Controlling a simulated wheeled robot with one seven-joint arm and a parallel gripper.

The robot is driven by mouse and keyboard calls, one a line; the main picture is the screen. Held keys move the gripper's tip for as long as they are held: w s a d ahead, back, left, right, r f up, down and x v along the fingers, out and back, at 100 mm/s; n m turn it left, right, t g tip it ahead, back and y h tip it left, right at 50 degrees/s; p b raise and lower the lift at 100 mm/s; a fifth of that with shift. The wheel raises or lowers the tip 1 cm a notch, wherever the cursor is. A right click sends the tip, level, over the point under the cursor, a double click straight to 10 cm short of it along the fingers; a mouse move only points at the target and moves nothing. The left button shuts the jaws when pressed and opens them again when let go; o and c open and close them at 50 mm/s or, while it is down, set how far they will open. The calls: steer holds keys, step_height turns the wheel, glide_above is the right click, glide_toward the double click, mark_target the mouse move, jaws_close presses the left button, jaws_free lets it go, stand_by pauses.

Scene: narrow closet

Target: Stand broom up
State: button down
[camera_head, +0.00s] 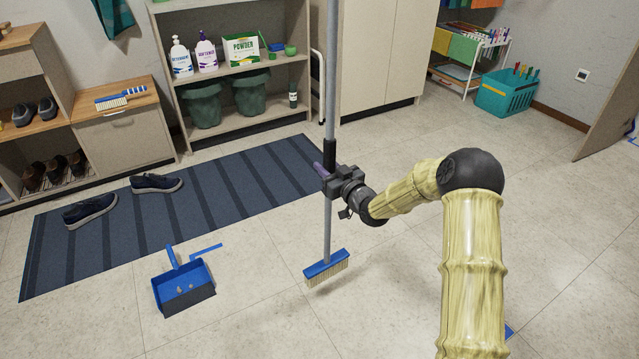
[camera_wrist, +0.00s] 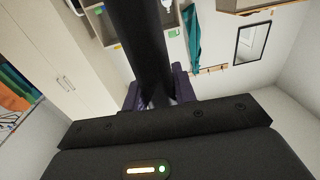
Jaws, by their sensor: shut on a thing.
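The broom (camera_head: 328,215) has a grey handle with a dark grip section and a blue head with pale bristles (camera_head: 326,267). It stands nearly upright, bristles down, in the head view. The bristles are close to the tiled floor; I cannot tell whether they touch it. My gripper (camera_head: 329,174) is shut on the broom's handle at the lower end of the dark grip. In the wrist view the dark grip (camera_wrist: 142,45) passes between my gripper's fingers (camera_wrist: 160,92). The top of the handle is out of the head view.
A shelf (camera_head: 240,75) and a cabinet (camera_head: 380,60) stand at the back.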

steer(key=shift+w+a+f+n+y+b, duration=0.15)
steer(key=shift+a+f+b, duration=0.45)
steer(key=shift+b, duration=0.6)
steer(key=shift+w+a+f+n+y+b, duration=0.15)
steer(key=shift+a+f+b, duration=0.4)
steer(key=shift+b, duration=0.6)
steer(key=shift+s+d, duration=0.1)
step_height(320, 180, down, 9)
steer(key=b, duration=0.5)
steer(key=shift+f+b, duration=0.4)
steer(key=shift+b, duration=0.05)
steer(key=c, duration=1.1)
jaws_free()
steer(key=shift+o, duration=0.2)
steer(key=shift+s+f, duration=0.1)
steer(key=shift+f, duration=0.05)
